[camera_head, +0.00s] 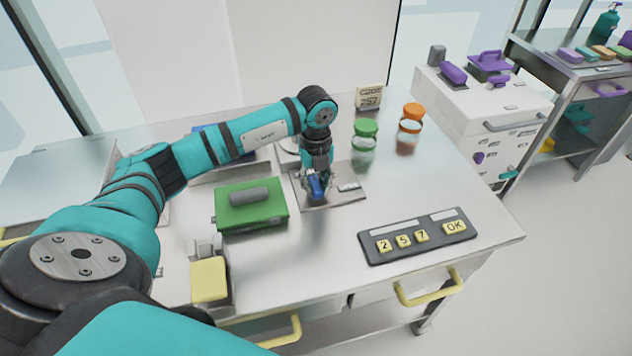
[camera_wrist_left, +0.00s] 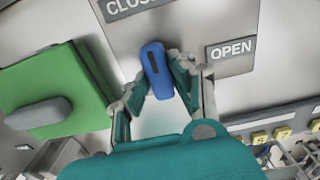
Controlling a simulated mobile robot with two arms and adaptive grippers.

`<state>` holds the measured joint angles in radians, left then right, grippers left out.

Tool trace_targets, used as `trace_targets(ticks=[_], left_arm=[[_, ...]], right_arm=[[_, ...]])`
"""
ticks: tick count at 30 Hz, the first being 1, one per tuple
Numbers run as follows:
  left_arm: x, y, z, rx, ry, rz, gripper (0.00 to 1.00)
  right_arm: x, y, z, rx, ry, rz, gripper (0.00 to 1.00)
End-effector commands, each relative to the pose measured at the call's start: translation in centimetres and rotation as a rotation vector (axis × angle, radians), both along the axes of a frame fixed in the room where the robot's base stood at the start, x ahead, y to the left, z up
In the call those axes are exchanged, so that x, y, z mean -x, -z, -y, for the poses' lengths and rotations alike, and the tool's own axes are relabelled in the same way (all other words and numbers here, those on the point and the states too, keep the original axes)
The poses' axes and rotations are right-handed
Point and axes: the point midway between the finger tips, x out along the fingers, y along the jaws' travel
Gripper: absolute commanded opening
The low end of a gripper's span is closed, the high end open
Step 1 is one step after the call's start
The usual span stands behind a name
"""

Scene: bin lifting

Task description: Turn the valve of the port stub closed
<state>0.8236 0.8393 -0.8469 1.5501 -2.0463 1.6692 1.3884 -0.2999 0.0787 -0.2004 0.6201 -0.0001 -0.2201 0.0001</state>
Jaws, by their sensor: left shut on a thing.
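The blue valve handle (camera_head: 316,187) sits on a grey metal plate (camera_head: 342,198) near the middle of the table. My left gripper (camera_head: 316,186) reaches down over it and is shut on it. In the left wrist view, the blue handle (camera_wrist_left: 155,70) stands between the two fingers of my left gripper (camera_wrist_left: 160,80). An OPEN label (camera_wrist_left: 231,50) is to the right of the handle, and a partly cropped label reading CLOS (camera_wrist_left: 130,6) is at the top. The handle's long side points toward neither label squarely. The port stub under the handle is hidden. My right gripper is not in view.
A green box (camera_head: 250,208) with a grey handle lies left of the plate. A keypad (camera_head: 418,236) lies front right. Jars with green (camera_head: 364,142) and orange (camera_head: 411,122) lids and a code display (camera_head: 369,97) stand behind. The table between plate and keypad is clear.

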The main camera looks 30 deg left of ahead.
Motion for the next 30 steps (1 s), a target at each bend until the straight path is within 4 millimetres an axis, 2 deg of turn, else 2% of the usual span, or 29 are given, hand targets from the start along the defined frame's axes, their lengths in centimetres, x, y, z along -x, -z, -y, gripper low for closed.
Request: trace_targets(ticks=[1,2,6,7,17,20,30], left_arm=[[-0.2,-0.2,-0.1,-0.001,-0.004,0.006,0.00],[-0.2,-0.2,-0.1,-0.001,-0.004,0.006,0.26],[-0.1,-0.1,-0.1,0.000,-0.003,0.004,0.45],[-0.1,-0.1,-0.1,0.000,-0.003,0.004,0.46],[-0.1,-0.6,0.0,0.000,0.000,0.003,0.46],[-0.1,-1.9,0.0,-0.001,0.000,0.006,0.46],[-0.1,-9.0,-0.1,0.000,-0.001,0.006,0.46]], right_arm=[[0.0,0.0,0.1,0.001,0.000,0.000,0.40],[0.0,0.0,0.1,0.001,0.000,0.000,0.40],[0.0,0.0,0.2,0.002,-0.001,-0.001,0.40],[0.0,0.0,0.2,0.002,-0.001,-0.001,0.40],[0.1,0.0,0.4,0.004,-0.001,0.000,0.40],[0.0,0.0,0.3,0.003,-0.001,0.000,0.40],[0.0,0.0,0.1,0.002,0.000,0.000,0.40]])
